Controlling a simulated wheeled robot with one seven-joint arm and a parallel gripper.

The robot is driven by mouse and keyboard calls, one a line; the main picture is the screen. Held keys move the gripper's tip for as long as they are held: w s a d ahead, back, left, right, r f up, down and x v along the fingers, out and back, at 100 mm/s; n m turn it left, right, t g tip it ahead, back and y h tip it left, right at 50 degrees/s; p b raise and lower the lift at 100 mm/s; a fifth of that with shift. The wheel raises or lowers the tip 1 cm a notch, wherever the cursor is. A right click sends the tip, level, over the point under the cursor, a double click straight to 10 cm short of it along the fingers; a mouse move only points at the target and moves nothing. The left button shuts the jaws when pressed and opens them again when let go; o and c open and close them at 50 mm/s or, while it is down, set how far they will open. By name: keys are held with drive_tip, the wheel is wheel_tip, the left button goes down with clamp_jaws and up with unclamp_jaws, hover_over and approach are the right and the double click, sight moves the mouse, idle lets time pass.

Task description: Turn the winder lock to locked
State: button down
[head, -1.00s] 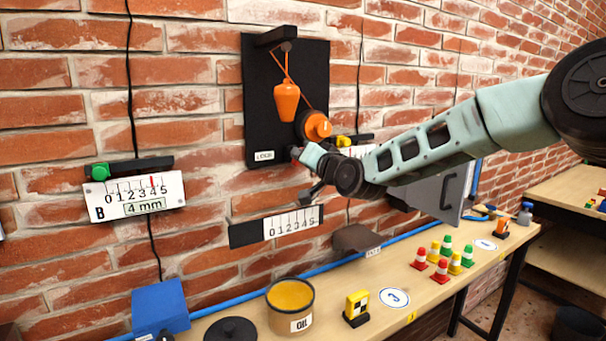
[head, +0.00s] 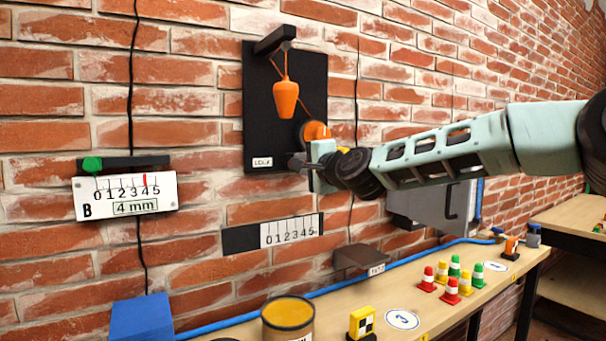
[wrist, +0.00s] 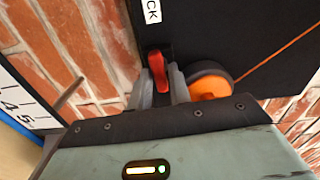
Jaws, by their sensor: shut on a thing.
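The winder lock is a small red lever (wrist: 157,72) on the black board in the wrist view, beside a label ending in "CK". My gripper (wrist: 163,85) has a finger on each side of the lever and is shut on it. In the head view my gripper (head: 300,163) is at the lower right of the black board (head: 258,110), and it hides the lever. The orange winder drum (wrist: 208,84) is just right of the fingers; part of it shows above my gripper in the head view (head: 316,131). An orange weight (head: 286,99) hangs by a cord on the board.
Below my gripper are a number scale (head: 290,231) and a dark shelf bracket (head: 358,256). Gauge B (head: 125,196) is on the wall at left. The bench holds an oil pot (head: 288,318), a yellow block (head: 362,322) and several small cones (head: 452,280).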

drive_tip(key=shift+m+b, duration=0.35)
drive_tip(key=shift+m, duration=0.25)
drive_tip(key=c, duration=1.4)
unclamp_jaws()
drive_tip(key=shift+c, duration=0.2)
drive_tip(key=b+v, duration=0.4)
drive_tip(key=v, duration=1.3)
drive_tip(key=shift+d, duration=0.2)
drive_tip(key=shift+s, duration=0.15)
